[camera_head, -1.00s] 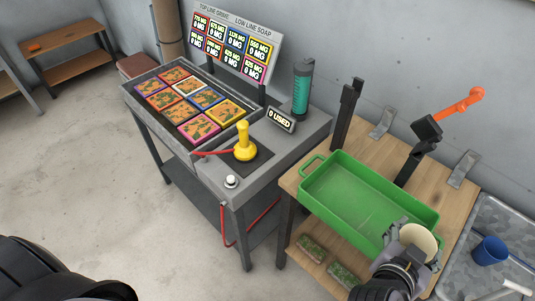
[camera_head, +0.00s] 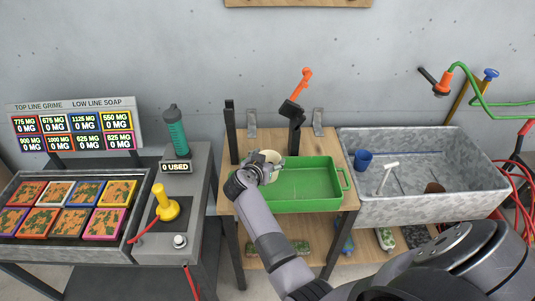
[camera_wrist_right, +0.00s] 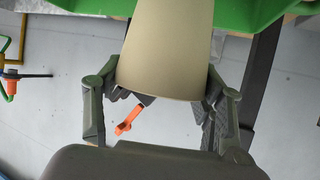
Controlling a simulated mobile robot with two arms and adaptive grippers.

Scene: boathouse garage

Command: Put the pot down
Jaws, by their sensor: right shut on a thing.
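The pot is a cream-coloured tapered vessel (camera_head: 268,157), shown at the left end of the green tray (camera_head: 302,207) in the head view. My right gripper (camera_head: 266,166) is shut on it. In the right wrist view the pot (camera_wrist_right: 168,45) fills the space between the fingers of my right gripper (camera_wrist_right: 163,92), with the green tray (camera_wrist_right: 88,8) behind it. I cannot tell whether the pot touches the tray or is held above it. My left gripper is not in view.
The tray is on a wooden table (camera_head: 330,150) with black uprights (camera_head: 231,135) behind it, one with an orange lever (camera_head: 302,85). The tray's middle and right are empty. A metal sink (camera_head: 420,208) with a blue cup (camera_head: 362,160) stands right; a console (camera_head: 190,220) stands left.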

